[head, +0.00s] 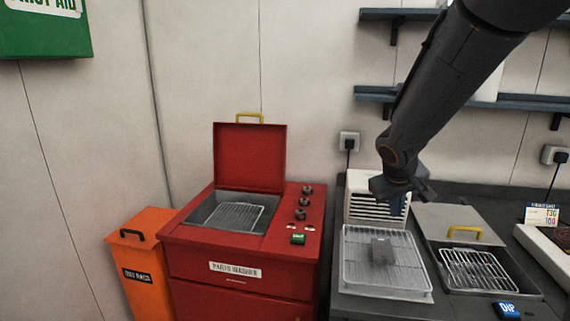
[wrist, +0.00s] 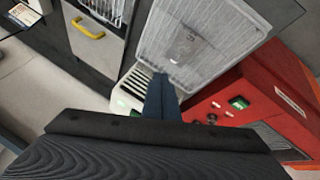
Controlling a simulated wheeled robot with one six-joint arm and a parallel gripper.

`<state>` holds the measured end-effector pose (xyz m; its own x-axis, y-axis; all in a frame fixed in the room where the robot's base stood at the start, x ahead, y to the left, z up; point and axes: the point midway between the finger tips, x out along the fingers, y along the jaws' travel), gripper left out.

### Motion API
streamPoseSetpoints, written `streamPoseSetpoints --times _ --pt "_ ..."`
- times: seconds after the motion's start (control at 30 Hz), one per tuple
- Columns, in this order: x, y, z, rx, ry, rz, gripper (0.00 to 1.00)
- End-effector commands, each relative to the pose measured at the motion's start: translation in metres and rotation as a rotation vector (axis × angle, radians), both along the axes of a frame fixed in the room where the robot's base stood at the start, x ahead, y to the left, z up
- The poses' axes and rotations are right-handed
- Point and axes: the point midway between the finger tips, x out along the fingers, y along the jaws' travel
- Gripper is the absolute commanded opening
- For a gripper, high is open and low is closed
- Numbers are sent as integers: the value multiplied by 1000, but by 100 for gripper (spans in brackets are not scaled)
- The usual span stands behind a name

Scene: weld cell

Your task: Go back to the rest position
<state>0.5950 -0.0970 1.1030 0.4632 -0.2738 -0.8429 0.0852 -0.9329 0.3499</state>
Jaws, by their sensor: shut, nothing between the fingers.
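My gripper (head: 408,196) hangs at the end of my dark arm, in front of the white vented box and above the back of the wire rack tray in the head view. In the wrist view my gripper (wrist: 160,80) shows as a narrow dark blue shape with its fingers together and nothing held. Its exact height above the bench is hard to tell.
A wire rack tray (head: 352,277) holds a small grey block (head: 382,251). The red parts washer (head: 245,270) stands left with its lid (head: 249,157) raised. The dip tank (head: 505,292) is at right. Wall shelves (head: 525,102) are close behind my arm.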

Motion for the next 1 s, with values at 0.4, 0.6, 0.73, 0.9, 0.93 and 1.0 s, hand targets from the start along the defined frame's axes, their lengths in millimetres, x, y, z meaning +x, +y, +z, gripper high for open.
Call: streamPoseSetpoints --times 0.4,0.6,0.73,0.9,0.93,1.0 --pt "-181 77 -93 269 277 -115 0" --pt "-222 96 -108 336 334 -146 0" --pt "-226 98 -109 343 340 -147 0" --pt "-225 98 -109 342 339 -148 0" --pt "-225 98 -109 342 339 -148 0" --pt "-225 98 -109 341 339 -148 0"
